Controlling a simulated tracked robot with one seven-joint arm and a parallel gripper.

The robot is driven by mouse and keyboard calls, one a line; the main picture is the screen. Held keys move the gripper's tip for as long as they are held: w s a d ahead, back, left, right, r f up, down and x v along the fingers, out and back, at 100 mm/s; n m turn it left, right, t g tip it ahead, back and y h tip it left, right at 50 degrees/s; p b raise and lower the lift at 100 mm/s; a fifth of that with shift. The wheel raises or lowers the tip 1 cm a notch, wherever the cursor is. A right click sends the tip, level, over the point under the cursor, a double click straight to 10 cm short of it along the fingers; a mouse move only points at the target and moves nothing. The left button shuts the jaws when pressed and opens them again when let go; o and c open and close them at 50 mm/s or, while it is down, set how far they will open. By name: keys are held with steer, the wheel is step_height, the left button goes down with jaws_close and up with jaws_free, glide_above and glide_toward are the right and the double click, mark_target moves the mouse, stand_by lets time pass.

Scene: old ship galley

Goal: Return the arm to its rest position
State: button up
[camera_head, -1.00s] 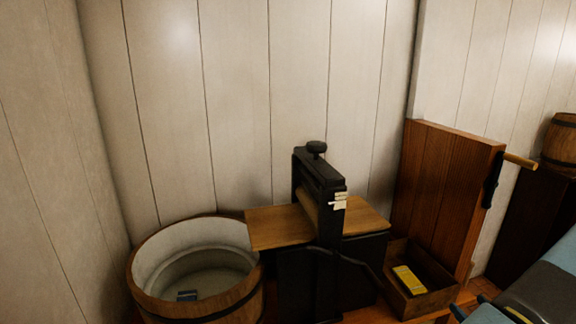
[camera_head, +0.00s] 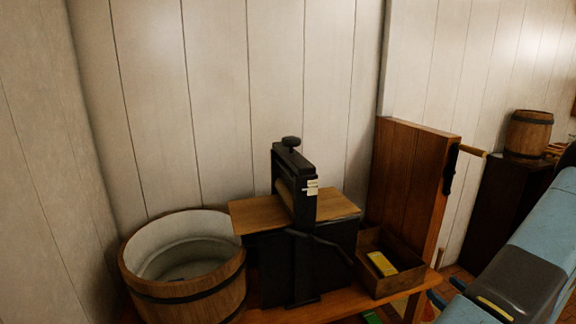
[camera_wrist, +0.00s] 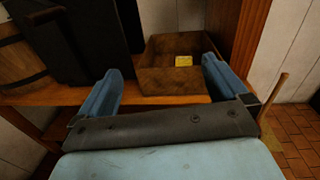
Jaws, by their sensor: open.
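My gripper (camera_wrist: 160,85) is open and empty in the wrist view, its two blue fingers spread wide. A wooden box (camera_wrist: 160,82) on the bench shows between and beyond the fingers, with a small yellow block (camera_wrist: 183,61) in it. In the head view my blue arm (camera_head: 540,235) reaches in from the right edge.
A wooden bench (camera_head: 345,308) carries a wooden tub (camera_head: 190,290), a black roller press (camera_head: 292,180) and the wooden box (camera_head: 385,282). A brown wooden panel (camera_head: 410,185) stands upright behind the box. A small barrel (camera_head: 527,134) sits on a dark cabinet at the right.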

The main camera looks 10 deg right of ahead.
steer(key=w+a+r+n+g+y, duration=0.35)
steer(key=a+r+n+g, duration=0.35)
steer(key=a+r+n, duration=0.4)
steer(key=w+a+r+n+g+y, duration=0.3)
steer(key=a+r+n+g+y, duration=0.3)
steer(key=a+r, duration=0.5)
steer(key=s+a+r+n+t+h, duration=0.1)
steer(key=s+a+r+n+h, duration=1.1)
steer(key=a+r+n, duration=0.3)
steer(key=shift+s+a+r+n, duration=0.3)
steer(key=shift+s+a+n, duration=0.15)
steer(key=shift+s+n, duration=0.35)
steer(key=shift+h, duration=0.25)
